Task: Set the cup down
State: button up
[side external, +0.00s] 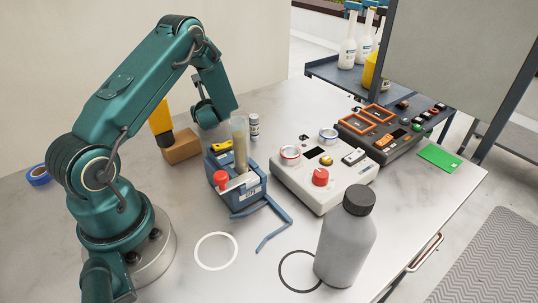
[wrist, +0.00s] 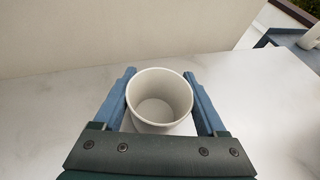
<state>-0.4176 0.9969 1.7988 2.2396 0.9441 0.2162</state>
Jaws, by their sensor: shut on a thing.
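The cup (wrist: 158,122) is pale grey-white and round. It shows in the wrist view with its open mouth toward the camera, and its inside looks empty. My gripper (wrist: 159,76) is shut on it, with one blue finger along each side. Grey-white tabletop shows around the cup; whether its base touches the table, I cannot tell. In the side external view the cup and my fingers cannot be made out; the end of my arm is at the far side of the table.
A brown block (side external: 182,148), a blue caddy (side external: 248,192) and a small jar (side external: 254,124) stand near my arm's end. A grey control box (side external: 325,190) and a grey bottle (side external: 345,245) are farther right. A white ring (side external: 215,236) lies in front.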

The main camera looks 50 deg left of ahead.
jog(key=shift+f, duration=0.15)
jog(key=o, duration=1.3)
jog(key=shift+c, duration=0.2)
jog(key=shift+v, duration=2.6)
